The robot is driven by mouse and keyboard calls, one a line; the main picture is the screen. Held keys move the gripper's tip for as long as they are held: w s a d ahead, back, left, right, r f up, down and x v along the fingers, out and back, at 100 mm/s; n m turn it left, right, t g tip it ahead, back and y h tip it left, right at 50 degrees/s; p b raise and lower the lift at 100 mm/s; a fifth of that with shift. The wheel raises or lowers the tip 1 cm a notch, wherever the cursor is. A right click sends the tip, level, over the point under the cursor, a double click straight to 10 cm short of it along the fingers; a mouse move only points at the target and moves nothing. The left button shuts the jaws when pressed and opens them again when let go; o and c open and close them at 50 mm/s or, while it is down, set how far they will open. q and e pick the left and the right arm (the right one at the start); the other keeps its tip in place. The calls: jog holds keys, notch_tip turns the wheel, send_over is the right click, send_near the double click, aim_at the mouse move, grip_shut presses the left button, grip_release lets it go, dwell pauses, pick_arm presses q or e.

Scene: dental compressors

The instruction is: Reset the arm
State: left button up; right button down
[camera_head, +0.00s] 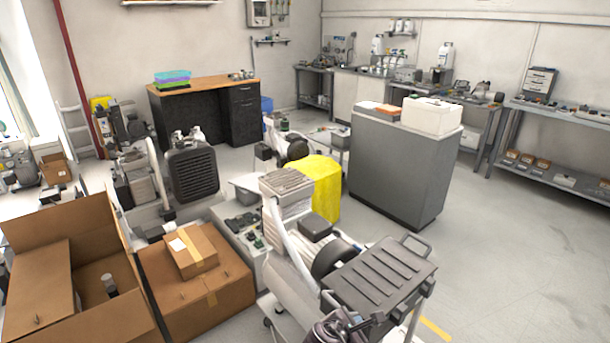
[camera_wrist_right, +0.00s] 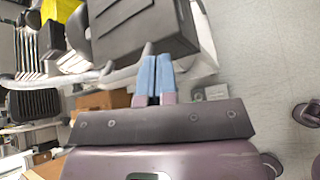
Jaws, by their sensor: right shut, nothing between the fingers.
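My right gripper (camera_wrist_right: 156,78) shows in the wrist view with its two blue-tipped fingers together and nothing between them. Its fingertips point towards a dark ridged tray (camera_wrist_right: 140,35), and I cannot tell how far apart they are. In the head view part of my right arm and gripper (camera_head: 345,329) shows at the bottom edge, just in front of the same dark tray (camera_head: 380,278) of a white compressor unit (camera_head: 290,265). The fingers are hard to make out there. My left gripper is not in either view.
Open cardboard boxes (camera_head: 85,325) and a closed box (camera_head: 215,285) stand at the left. A yellow cover (camera_head: 322,186) and a grey cabinet (camera_head: 395,175) with a white box (camera_head: 432,115) stand behind the compressor. The floor (camera_head: 520,270) at the right is clear.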

jog(key=w+a+r+m+t+y, duration=0.2)
jog(key=w+a+r+m+y, duration=0.15)
jog(key=m+y, duration=0.2)
jog(key=s+d+r+m+t+y, duration=0.2)
jog(key=s+d+m+t+y, duration=0.15)
jog(key=s+d+m, duration=0.75)
jog(key=s+d+f+m+g+h, duration=0.1)
jog(key=s+d+f+m, duration=0.1)
jog(key=s, duration=0.7)
jog(key=s+d+f+m+g, duration=0.1)
jog(key=s+d+f+m, duration=0.2)
jog(key=s+d+f, duration=0.2)
jog(key=s, duration=0.3)
jog(key=shift+s+h, duration=0.35)
jog(key=shift+h, duration=0.05)
